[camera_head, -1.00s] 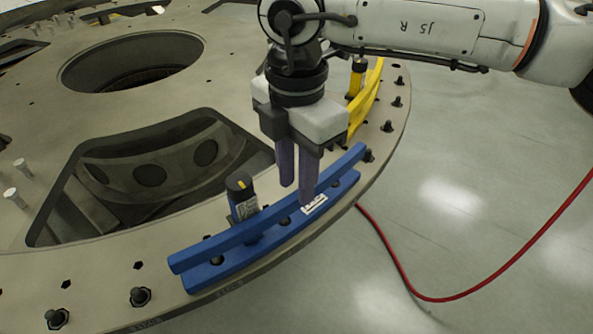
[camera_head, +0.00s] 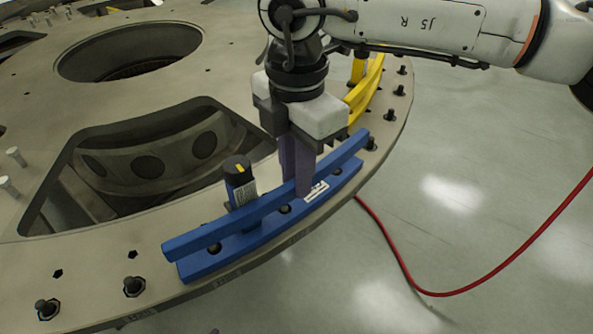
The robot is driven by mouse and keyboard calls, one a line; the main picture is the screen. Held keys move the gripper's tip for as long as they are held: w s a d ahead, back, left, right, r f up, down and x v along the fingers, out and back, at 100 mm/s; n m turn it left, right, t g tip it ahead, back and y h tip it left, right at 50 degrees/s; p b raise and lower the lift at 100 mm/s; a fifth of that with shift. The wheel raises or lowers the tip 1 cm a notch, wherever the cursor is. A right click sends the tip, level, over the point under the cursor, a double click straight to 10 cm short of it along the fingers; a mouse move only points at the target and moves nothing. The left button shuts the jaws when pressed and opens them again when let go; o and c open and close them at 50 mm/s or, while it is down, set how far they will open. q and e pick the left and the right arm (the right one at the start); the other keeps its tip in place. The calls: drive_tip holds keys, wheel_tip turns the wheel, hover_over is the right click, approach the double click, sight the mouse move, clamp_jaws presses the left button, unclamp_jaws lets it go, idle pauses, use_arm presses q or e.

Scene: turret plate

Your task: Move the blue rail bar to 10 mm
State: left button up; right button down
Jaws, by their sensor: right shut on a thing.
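The blue rail bar (camera_head: 225,235) is a long straight bar above a curved blue base (camera_head: 235,257) near the front rim of the turret plate. A scale reading cannot be made out. My left gripper is not in view.
A yellow rail (camera_head: 366,88) stands further along the rim, behind my right gripper. The turret plate (camera_head: 110,228) has a large cutout (camera_head: 150,165) behind the blue rail, and several bolts along its rim. A red cable (camera_head: 440,293) lies on the open floor at right.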

drive_tip(key=shift+r, duration=0.3)
idle(0.5)
drive_tip(key=c, duration=1.9)
unclamp_jaws()
drive_tip(key=shift+o, duration=0.2)
drive_tip(key=shift+r+p, duration=1.65)
drive_tip(key=shift+r, duration=1.8)
drive_tip(key=shift+s, duration=0.1)
